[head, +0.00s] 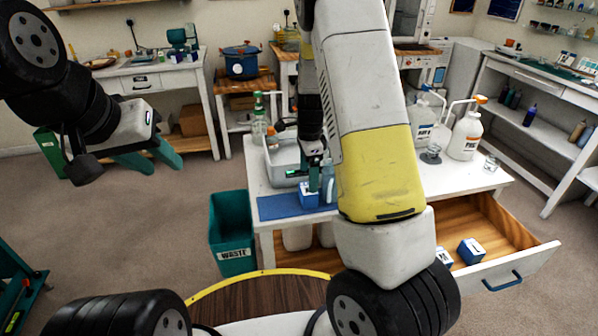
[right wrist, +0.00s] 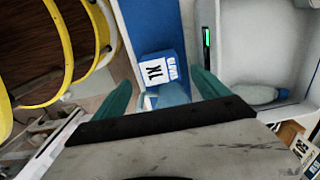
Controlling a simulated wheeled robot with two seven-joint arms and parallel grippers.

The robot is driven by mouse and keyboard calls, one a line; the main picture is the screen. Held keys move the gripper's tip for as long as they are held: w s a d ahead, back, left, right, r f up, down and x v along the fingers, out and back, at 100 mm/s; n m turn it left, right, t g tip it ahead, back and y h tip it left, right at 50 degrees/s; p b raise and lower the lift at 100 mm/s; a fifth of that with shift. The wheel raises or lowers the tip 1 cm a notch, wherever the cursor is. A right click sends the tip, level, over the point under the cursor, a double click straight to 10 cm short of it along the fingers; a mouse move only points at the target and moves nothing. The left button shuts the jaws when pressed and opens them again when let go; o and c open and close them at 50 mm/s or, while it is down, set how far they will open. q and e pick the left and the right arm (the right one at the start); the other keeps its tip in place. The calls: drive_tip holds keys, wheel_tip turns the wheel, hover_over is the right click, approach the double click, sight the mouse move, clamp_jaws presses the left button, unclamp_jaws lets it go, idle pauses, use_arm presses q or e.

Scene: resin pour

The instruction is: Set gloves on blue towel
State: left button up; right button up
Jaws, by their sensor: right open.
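The blue towel (head: 280,207) lies along the front left edge of the white table. A blue-and-white glove box (head: 308,196) stands at the towel's right end; in the right wrist view the box (right wrist: 160,68) shows an XL label, with the towel (right wrist: 157,25) beyond it. My right gripper (head: 320,180) is over the box; its two green fingers (right wrist: 160,95) are spread and empty, with the box just ahead of them. My left gripper (head: 148,160) hangs at the left, far from the table, its teal fingers apart and empty.
A grey tub (head: 284,160) stands behind the towel. A light blue bottle (right wrist: 170,96) is close to the box. The open wooden drawer (head: 510,238) holds another blue box (head: 471,251). White pump bottles (head: 466,135) stand at the table's right. A green waste bin (head: 232,225) is left of the table.

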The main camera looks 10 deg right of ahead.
drive_tip(key=s+r+n+t+y, duration=0.15)
drive_tip(key=s+r+n, duration=0.3)
drive_tip(key=r, duration=0.85)
drive_tip(key=s+a+r+n+t, duration=0.1)
drive_tip(key=s+r+n+t, duration=0.1)
drive_tip(key=s+r+n, duration=0.4)
drive_tip(key=s+a+r+n+t, duration=0.1)
drive_tip(key=s+r+n, duration=0.5)
drive_tip(key=s, duration=0.7)
drive_tip(key=shift+s+n+t+y, duration=0.35)
drive_tip(key=shift+s+n+t, duration=0.05)
drive_tip(key=shift+n+t, duration=0.45)
drive_tip(key=shift+a, duration=0.1)
